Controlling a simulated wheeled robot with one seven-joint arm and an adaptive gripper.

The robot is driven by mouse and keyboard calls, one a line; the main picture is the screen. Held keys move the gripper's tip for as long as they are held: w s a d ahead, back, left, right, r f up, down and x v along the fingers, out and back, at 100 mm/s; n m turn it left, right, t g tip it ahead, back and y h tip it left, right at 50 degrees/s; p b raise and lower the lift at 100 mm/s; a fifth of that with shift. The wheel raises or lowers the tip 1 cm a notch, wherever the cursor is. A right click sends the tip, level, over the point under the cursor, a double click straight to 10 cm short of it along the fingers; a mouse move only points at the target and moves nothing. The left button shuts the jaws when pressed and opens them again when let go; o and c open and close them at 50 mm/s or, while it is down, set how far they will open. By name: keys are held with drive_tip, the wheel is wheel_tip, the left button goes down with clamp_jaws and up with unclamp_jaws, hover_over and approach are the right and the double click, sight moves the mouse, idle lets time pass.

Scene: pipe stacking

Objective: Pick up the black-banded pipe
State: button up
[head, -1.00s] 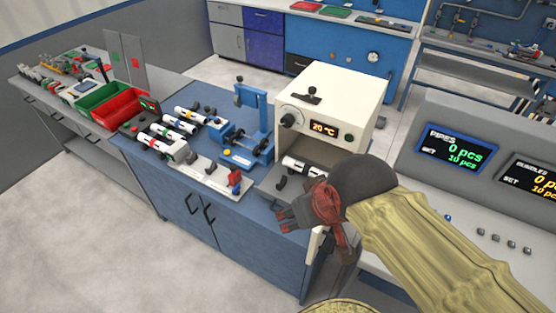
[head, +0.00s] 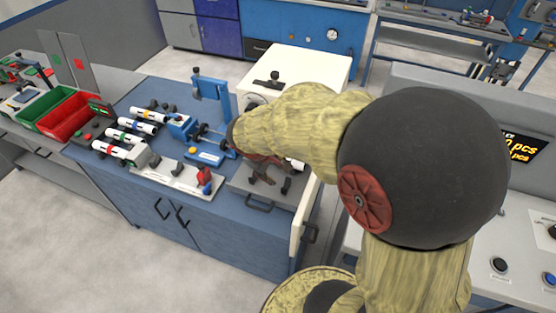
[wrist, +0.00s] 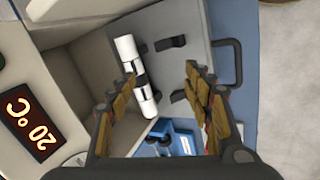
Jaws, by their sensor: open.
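The black-banded pipe (wrist: 126,50) is white with a dark band. In the wrist view it lies on holders on the grey tray (wrist: 196,25) at the mouth of the heating unit. In the head view my arm hides most of it, and a white end (head: 299,165) shows. My gripper (wrist: 160,74) is open above the tray. Its left finger overlaps the pipe's edge in the picture, and its right finger is well to the right. Nothing is held, and I cannot tell whether a finger touches the pipe. In the head view my gripper (head: 264,169) is partly hidden.
The heating unit (head: 315,65) stands behind my arm, with its 20 °C display (wrist: 31,122) in the wrist view. Its open door (head: 301,222) is at the right. Left are a blue clamp fixture (head: 207,135) and several colour-banded pipes (head: 130,125). A tray handle (wrist: 238,62) sticks out.

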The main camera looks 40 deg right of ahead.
drive_tip(key=w+d+f+n+b, duration=0.1)
drive_tip(key=w+d+f, duration=0.1)
drive_tip(key=w+f, duration=0.1)
drive_tip(key=w+d+f+n+t+b, duration=0.1)
drive_tip(key=w+d+f, duration=0.2)
drive_tip(key=w+d+f+h+b, duration=0.1)
drive_tip(key=w+d+f, duration=0.1)
drive_tip(key=w+f, duration=0.1)
drive_tip(key=shift+d+f+n+t, duration=0.15)
drive_tip(key=shift+d+n+t, duration=0.15)
drive_tip(key=shift+d+n, duration=0.1)
drive_tip(key=shift+c, duration=0.9)
drive_tip(key=c, duration=1.1)
